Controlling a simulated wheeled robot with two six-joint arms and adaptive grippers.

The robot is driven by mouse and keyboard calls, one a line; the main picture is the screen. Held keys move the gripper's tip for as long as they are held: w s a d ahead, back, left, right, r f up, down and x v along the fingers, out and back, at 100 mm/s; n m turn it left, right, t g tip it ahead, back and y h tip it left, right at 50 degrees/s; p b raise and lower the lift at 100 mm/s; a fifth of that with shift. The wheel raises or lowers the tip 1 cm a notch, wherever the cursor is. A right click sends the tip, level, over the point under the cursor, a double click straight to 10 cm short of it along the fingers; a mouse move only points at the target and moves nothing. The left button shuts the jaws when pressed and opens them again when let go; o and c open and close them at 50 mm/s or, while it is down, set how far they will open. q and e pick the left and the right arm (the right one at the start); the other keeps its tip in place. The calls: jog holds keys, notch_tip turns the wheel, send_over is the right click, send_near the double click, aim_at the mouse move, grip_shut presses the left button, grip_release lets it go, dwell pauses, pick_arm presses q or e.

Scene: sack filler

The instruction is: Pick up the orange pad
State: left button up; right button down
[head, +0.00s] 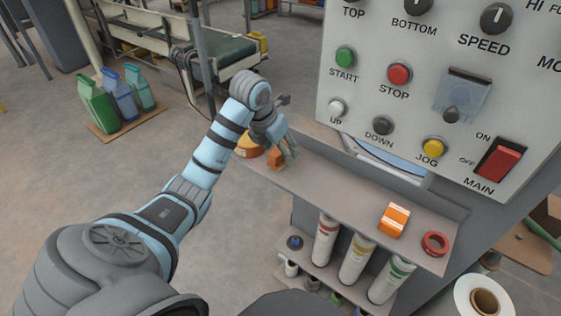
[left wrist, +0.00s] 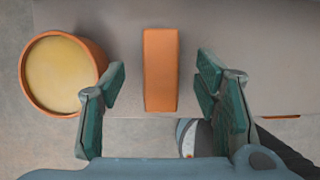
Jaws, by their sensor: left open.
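The orange pad (left wrist: 161,70) is a plain upright-looking block on the grey shelf in the left wrist view. It lies between the two green fingers of my left gripper (left wrist: 161,82), with a gap on each side, and neither finger touches it. In the head view the pad (head: 276,160) is at the shelf's far left end, partly hidden by my left gripper (head: 286,151), which is open over it. My right gripper is in neither view.
A round orange tub (left wrist: 62,73) with yellow contents stands close left of the pad. An orange-and-white box (head: 394,220) and a red ring (head: 435,243) sit at the right end of the shelf (head: 335,193). A control panel (head: 430,110) rises above the shelf.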

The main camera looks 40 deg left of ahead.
pick_arm(q)
jog(key=shift+x, duration=1.1)
grip_shut()
jog(key=shift+r, duration=0.15)
notch_tip(320, 180, up, 7)
jog(key=shift+w+f+p, duration=0.1)
jog(key=shift+f+p, duration=0.1)
jog(key=shift+p, duration=0.65)
notch_tip(320, 180, up, 13)
jog(key=p, duration=1.3)
jog(key=shift+r+p, duration=0.2)
jog(key=shift+p, duration=0.15)
jog(key=shift+f, duration=0.1)
jog(key=c, duration=0.6)
grip_release()
jog(key=c, duration=0.5)
